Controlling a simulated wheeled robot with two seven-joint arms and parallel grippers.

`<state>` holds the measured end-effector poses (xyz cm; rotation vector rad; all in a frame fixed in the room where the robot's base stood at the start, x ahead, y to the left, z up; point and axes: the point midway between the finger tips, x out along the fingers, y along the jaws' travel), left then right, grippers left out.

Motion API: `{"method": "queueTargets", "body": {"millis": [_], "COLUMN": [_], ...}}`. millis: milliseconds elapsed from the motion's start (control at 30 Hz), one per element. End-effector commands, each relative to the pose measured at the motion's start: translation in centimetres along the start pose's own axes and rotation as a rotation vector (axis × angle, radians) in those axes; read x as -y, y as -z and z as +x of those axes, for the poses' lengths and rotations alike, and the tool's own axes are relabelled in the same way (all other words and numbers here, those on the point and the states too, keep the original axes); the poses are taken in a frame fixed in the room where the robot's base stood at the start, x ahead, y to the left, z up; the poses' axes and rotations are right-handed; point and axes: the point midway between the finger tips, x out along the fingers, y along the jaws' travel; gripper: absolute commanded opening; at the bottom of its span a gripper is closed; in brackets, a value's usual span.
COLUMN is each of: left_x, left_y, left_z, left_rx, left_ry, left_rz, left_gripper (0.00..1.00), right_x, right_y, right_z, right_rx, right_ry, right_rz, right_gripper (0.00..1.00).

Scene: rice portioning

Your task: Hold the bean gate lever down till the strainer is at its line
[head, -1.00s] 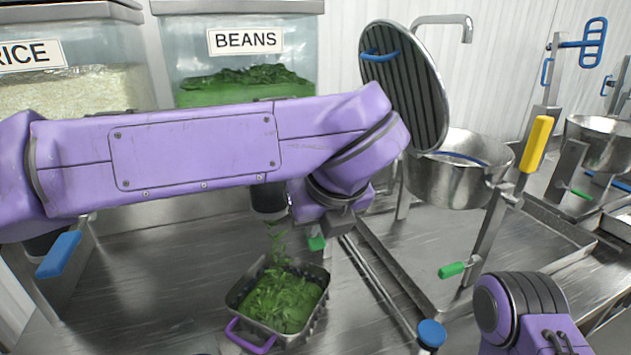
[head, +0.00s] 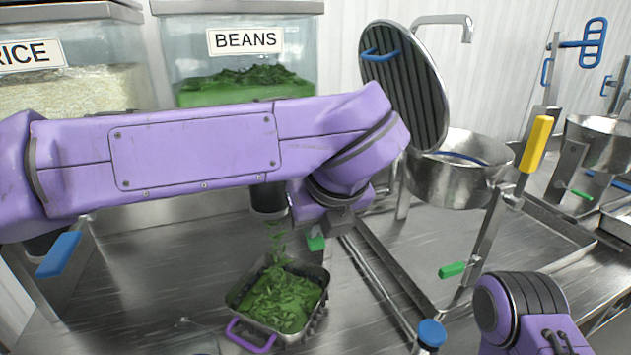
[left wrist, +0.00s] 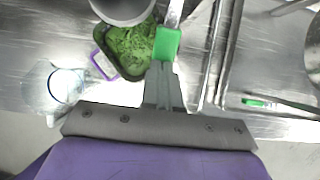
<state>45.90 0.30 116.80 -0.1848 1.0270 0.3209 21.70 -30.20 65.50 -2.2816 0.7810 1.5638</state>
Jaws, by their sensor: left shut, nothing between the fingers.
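The bean bin (head: 245,75), labelled BEANS, stands at the back behind my left arm. Its dark spout (head: 268,200) drops green beans into a square metal strainer (head: 232,298) with a purple handle. The strainer holds a heap of beans; I cannot make out its line. The green-tipped bean gate lever (head: 316,243) is beside the spout, and it also shows in the left wrist view (left wrist: 166,43). My left gripper (left wrist: 163,68) is shut and empty, its tips at the green lever end. In the head view its fingers are mostly hidden. My right arm shows at lower right, without its gripper.
The rice bin (head: 70,90) is at far left, with a blue-tipped lever (head: 58,254) below it. A round pot (head: 450,180) with a raised lid, a yellow-handled lever (head: 536,143) and a blue-topped post (head: 431,333) are to the right. A clear jug (left wrist: 50,90) stands left of the strainer.

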Motion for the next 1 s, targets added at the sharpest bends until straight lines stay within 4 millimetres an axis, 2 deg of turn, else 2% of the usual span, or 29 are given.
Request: {"method": "queueTargets", "body": {"millis": [200,333,500,533,600,800,1000], "left_x": [-0.1,0.0,0.4,0.4,0.4,0.3,0.3], "left_y": [0.1,0.0,-0.3,0.1,0.4,0.6,0.8], "left_z": [0.3,-0.9,-4.8,-5.0,-6.6,-11.2,-13.6], "left_rx": [-0.005,-0.003,0.003,0.005,0.006,0.007,0.004], "left_ry": [-0.006,-0.005,0.001,0.002,0.003,0.002,0.002], "left_rz": [0.002,0.003,0.005,0.002,0.001,-0.001,0.001], "left_gripper": [0.00,0.00,0.00,0.00,0.00,0.00,0.00], "right_x": [0.0,-0.1,-0.2,-0.2,-0.1,-0.1,-0.1], "right_y": [0.0,0.3,1.1,0.8,0.6,0.5,0.5], "right_z": [0.0,-0.7,-2.7,-1.9,-1.4,-1.1,-1.1], "right_rx": [0.000,0.000,0.000,0.000,0.000,0.000,0.000], "right_ry": [0.000,0.000,0.000,0.000,0.000,0.000,0.000], "right_rz": [0.000,0.000,0.000,0.000,0.000,0.000,0.000], "right_gripper": [0.43,0.43,0.43,0.43,0.43,0.43,0.43]}}
